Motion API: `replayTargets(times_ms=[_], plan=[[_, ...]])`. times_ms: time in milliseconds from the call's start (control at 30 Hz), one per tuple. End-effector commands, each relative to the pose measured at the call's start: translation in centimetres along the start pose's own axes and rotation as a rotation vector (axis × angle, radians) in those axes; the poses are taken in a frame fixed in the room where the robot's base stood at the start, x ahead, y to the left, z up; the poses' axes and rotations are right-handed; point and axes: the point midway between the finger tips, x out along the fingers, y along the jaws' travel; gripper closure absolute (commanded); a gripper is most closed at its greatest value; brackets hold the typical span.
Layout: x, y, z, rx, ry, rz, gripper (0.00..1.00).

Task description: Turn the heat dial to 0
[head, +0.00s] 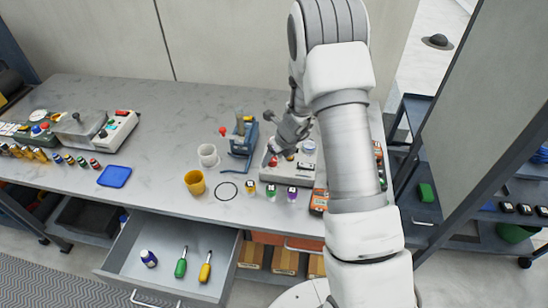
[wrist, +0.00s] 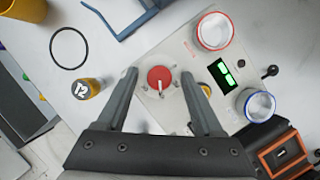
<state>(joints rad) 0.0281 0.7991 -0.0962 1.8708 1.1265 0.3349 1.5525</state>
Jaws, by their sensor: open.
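The heat dial, which I take to be the round red knob (wrist: 159,77), has a white pointer or handle running toward the lower edge of the wrist view. It sits on a light grey control box (wrist: 181,50), which also shows in the head view (head: 268,177). My gripper (wrist: 158,74) is open, with one finger on each side of the red knob in the wrist view. I see a gap on both sides; whether the fingertips are down at the knob's height I cannot tell. Scale marks around the knob are too small to read.
Small bottles, a black ring (head: 227,191) and a yellow cup (head: 194,183) stand nearby. An open drawer (head: 222,258) juts out below.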

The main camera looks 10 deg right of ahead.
Motion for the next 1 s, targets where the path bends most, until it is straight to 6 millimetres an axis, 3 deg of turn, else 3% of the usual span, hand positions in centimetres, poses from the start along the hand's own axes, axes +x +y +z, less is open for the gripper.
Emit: replayTargets(times_ms=[167,533,1000], plan=[[-0.02,0.00,0.01,0.000,0.000,0.000,0.33],[-0.03,0.00,0.00,0.000,0.000,0.000,1.00],[-0.05,-0.12,0.03,-0.062,0.002,0.026,1.00]])
